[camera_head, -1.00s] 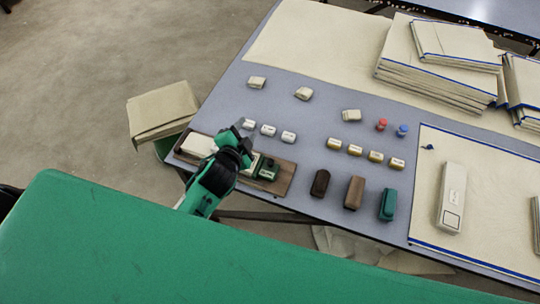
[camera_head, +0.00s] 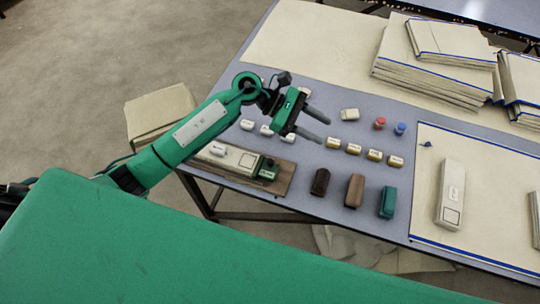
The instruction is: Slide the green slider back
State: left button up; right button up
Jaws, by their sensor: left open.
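A small green slider (camera_head: 266,169) sits at the right end of a brown wooden board (camera_head: 284,182), at the table's near left edge. A long pale piece (camera_head: 228,160) lies on the board to its left. My left gripper (camera_head: 312,125) is open and empty. It hangs over the table, above and to the right of the slider, apart from it, with its fingers pointing right. My left arm crosses the view above the board's left part. My right gripper is not in view.
A dark block, a brown block (camera_head: 354,191) and a teal block (camera_head: 387,203) stand right of the board. Small white and gold pieces (camera_head: 353,148) lie in rows. Stacked cloths (camera_head: 430,80) are at the back right, a white device (camera_head: 451,195) at right.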

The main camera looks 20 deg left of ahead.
pick_arm(q)
jog(key=a+f+m+g+y, duration=0.1)
jog(key=a+f+m+y, duration=0.2)
jog(key=a+m+y, duration=0.15)
jog(key=m+g+y, duration=0.1)
jog(key=m+y, duration=0.1)
jog(key=y, duration=0.5)
send_near(270, 161)
jog(key=p+x, duration=0.3)
jog(key=x, duration=0.3)
jog(key=shift+f, duration=0.3)
jog(key=shift+x, duration=0.8)
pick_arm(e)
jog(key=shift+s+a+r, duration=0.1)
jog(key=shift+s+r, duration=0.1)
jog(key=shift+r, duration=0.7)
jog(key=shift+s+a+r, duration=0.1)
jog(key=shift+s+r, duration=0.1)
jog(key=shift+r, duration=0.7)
pick_arm(q)
jog(key=shift+c, duration=0.4)
